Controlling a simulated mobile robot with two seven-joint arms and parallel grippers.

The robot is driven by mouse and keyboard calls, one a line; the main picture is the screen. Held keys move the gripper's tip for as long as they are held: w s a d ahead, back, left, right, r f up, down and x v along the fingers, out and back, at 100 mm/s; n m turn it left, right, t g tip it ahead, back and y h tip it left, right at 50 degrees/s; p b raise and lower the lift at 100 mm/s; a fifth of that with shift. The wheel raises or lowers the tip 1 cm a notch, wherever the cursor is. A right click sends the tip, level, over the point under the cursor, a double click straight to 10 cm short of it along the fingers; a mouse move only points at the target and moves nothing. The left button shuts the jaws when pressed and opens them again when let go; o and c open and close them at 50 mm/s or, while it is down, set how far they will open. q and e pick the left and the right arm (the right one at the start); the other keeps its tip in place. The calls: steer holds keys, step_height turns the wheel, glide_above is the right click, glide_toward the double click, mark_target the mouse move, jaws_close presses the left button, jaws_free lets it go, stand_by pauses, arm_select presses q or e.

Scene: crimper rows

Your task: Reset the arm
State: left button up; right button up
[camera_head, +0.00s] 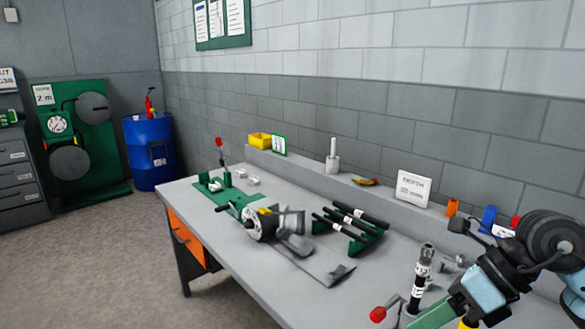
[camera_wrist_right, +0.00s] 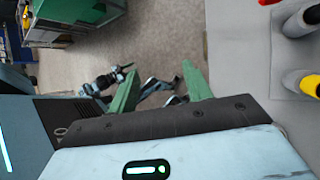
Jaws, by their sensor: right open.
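My right arm (camera_head: 497,275) comes in from the right edge of the head view, over the near right part of the bench. Its gripper (camera_head: 436,313) has green fingers that reach to the bottom edge, partly cut off. In the right wrist view the two green fingers (camera_wrist_right: 160,82) stand well apart with nothing between them. The floor shows behind the gap. My left gripper is not clearly in either view.
The grey bench (camera_head: 235,267) carries a crimper-like machine (camera_head: 258,225), a green rack with black rods (camera_head: 350,230), an upright cylinder (camera_head: 420,280) and a red-knobbed lever (camera_head: 378,314) near my right gripper. A white sign (camera_head: 413,188) stands on the back ledge. Floor at left is clear.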

steer(key=s+a+f+m+y+p, duration=0.15)
steer(key=s+a+m+y, duration=0.25)
steer(key=a+m+y, duration=0.5)
steer(key=s+d+f+m+t+h, duration=0.1)
steer(key=d+f+m+t+h, duration=0.3)
steer(key=f+m+t, duration=0.65)
steer(key=s+d+f+m+t+h, duration=0.1)
steer(key=f+m+t+h, duration=0.6)
steer(key=m, duration=0.7)
arm_select(q)
steer(key=shift+t, duration=0.4)
steer(key=r, duration=0.1)
steer(key=w+r, duration=0.1)
steer(key=w+r+p, duration=0.1)
steer(key=shift+a+r, duration=0.2)
steer(key=shift+r, duration=0.05)
arm_select(e)
steer(key=s+d+f+m+g+h, duration=0.1)
steer(key=s+f+m+g, duration=0.3)
steer(key=s+f, duration=0.6)
steer(key=s+d+f+m+g+h, duration=0.2)
steer(key=s+f+g, duration=0.4)
steer(key=s+f, duration=0.3)
steer(key=shift+s+d+f+m+h, duration=0.3)
steer(key=shift+m+h, duration=0.3)
steer(key=shift+m, duration=0.55)
